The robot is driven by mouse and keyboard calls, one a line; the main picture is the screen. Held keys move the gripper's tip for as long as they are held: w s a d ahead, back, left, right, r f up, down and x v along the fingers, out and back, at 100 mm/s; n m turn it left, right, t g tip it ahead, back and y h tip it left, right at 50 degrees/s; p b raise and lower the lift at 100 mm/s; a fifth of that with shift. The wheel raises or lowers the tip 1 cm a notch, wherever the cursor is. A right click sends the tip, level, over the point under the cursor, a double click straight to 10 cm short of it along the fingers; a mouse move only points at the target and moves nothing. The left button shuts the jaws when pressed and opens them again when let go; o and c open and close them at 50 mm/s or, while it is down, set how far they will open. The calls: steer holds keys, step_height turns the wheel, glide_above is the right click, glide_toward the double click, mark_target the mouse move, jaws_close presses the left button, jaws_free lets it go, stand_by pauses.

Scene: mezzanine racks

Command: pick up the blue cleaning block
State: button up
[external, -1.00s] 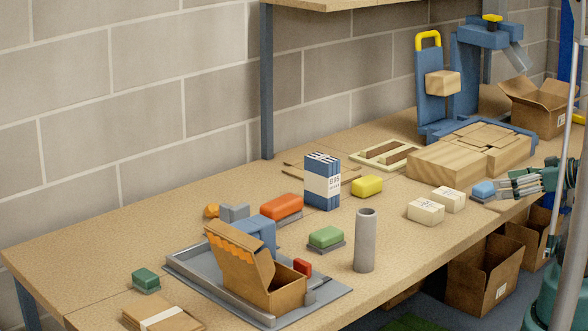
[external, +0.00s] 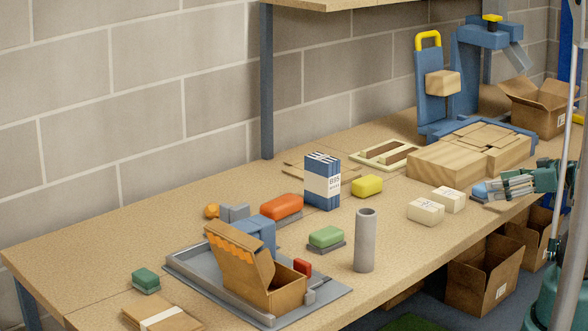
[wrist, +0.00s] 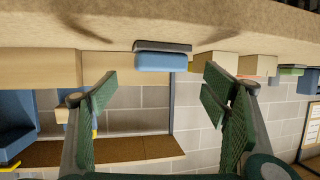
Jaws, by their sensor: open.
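The blue cleaning block (external: 480,189) lies near the front edge of the bench, at the right, partly hidden behind my gripper (external: 493,188). In the wrist view, which looks upside down, the blue block (wrist: 160,62) shows with a thin dark grey pad (wrist: 162,46) against its bench side. My gripper (wrist: 161,78) is open, its green-padded fingers spread wide to either side of the block. Nothing is between the fingers that I can see held. Whether any finger touches the block cannot be told.
Two cream blocks (external: 426,211) (external: 448,199) sit just left of the blue block. Large wooden blocks (external: 455,163) stand behind it. A grey cylinder (external: 365,240) stands farther left near the front edge. Open cardboard boxes (external: 482,274) are below the bench edge.

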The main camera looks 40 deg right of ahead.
steer(key=shift+b+x, duration=0.55)
steer(key=shift+x, duration=2.05)
steer(key=shift+d+f, duration=0.1)
steer(key=c, duration=1)
